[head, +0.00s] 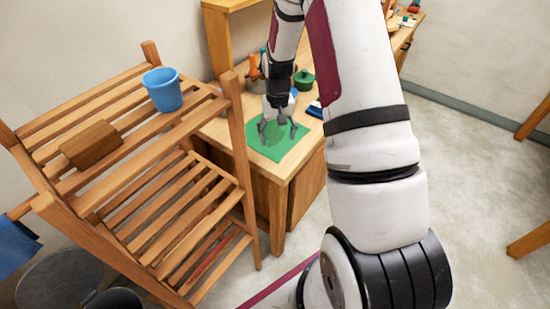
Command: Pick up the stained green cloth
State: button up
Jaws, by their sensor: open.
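The green cloth (268,149) lies flat on the top of a wooden cabinet (300,159), near its front edge. Darker patches show on it beneath my gripper; I cannot tell stain from shadow. My gripper (279,139) points down over the cloth with its fingers spread apart and nothing between them. Whether the fingertips touch the cloth cannot be told from this view. My gripper and wrist hide part of the cloth's far side.
A slatted wooden rack (180,217) stands left of the cabinet, holding a blue cup (162,90) and a brown wooden block (91,146). A green lidded pot (304,80) and a blue item (315,109) sit behind the cloth.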

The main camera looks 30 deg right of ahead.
aim_at(277, 160)
jog(key=shift+f+b, duration=1.15)
jog(key=shift+f, duration=3.55)
jog(key=shift+f, duration=0.15)
jog(key=shift+f, duration=0.1)
jog(key=shift+c, duration=0.3)
jog(key=shift+s, duration=0.1)
jog(key=c, duration=0.9)
notch_tip(277, 160, up, 2)
jog(key=shift+r+p, duration=0.25)
jog(key=shift+p, duration=0.1)
grip_shut()
notch_tip(277, 160, up, 10)
jog(key=p, duration=0.2)
jog(key=shift+f, duration=0.2)
